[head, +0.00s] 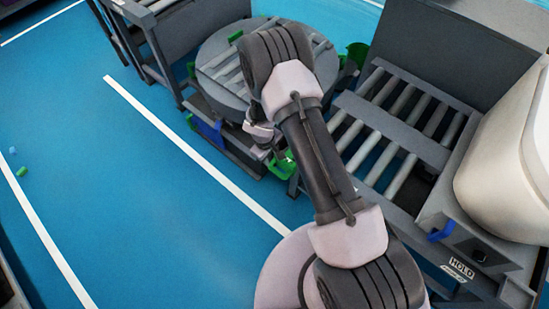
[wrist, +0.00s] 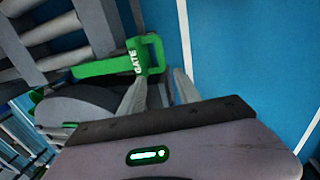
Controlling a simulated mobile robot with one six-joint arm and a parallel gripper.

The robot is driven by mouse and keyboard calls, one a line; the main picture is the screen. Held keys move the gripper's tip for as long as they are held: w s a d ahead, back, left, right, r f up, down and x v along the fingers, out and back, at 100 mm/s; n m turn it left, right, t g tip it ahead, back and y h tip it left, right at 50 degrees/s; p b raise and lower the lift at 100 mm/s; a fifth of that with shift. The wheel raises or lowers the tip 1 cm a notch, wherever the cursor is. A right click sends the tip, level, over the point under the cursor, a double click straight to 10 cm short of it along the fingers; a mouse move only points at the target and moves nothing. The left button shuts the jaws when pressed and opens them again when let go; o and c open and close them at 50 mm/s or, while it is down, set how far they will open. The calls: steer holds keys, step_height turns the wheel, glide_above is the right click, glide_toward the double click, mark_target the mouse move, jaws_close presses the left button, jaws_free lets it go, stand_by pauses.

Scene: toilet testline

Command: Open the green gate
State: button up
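The green gate handle (wrist: 151,46), marked GATE, is a bracket at the upper middle of the wrist view, with a green bar running left from it. In the head view, green of the gate (head: 281,168) shows low beside the round turntable, partly hidden by my arm. My gripper (wrist: 161,75) is open in the wrist view, its two fingers apart and pointing at the handle's lower right end. That end appears between the fingertips; I cannot tell whether they touch it. In the head view my gripper (head: 284,157) is small and close to the green part.
A round roller turntable (head: 222,68) lies behind my arm. A roller conveyor (head: 392,125) stands to the right, with a white toilet (head: 510,160) at its near end. A blue lever (head: 440,234) sits on its front. Blue floor (head: 150,210) is open to the left.

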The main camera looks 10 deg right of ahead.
mark_target(276, 171)
steer(key=f+b, duration=0.1)
steer(key=f, duration=0.4)
steer(key=w+d+f+b, duration=0.1)
steer(key=f+b, duration=0.1)
steer(key=f, duration=0.3)
steer(key=d+f+b, duration=0.1)
steer(key=f+b, duration=0.1)
steer(key=f, duration=0.3)
steer(key=shift+w+d+f, duration=0.1)
steer(key=shift+w+f, duration=0.15)
steer(key=shift+f, duration=0.05)
steer(key=shift+c, duration=0.4)
jaws_close()
